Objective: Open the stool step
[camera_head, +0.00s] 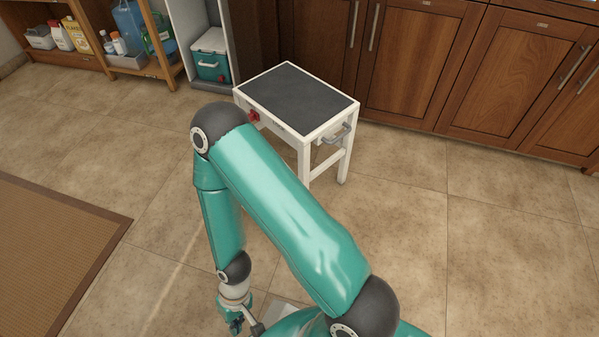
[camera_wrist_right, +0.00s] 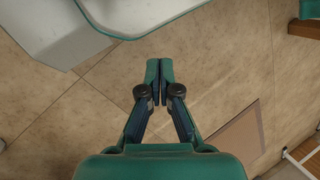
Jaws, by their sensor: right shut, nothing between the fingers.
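The white stool (camera_head: 304,142) with a dark grey top stands upright on the tiled floor in front of the cabinets. A red knob (camera_head: 254,116) sits on its left front edge and a metal handle (camera_head: 336,133) on its right side. No folded-out step shows; my arm hides much of the stool's front. My right gripper (camera_head: 238,323) hangs low, nearer to me than the stool and apart from it. In the right wrist view the right gripper (camera_wrist_right: 160,72) is shut and empty above the floor. My left gripper is not in view.
Wooden cabinets (camera_head: 425,60) with bar handles stand behind the stool. A teal and white cooler (camera_head: 210,57) and a wooden shelf (camera_head: 150,68) with bottles are at the back left. A brown mat (camera_head: 50,245) lies at the left. Floor to the right is clear.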

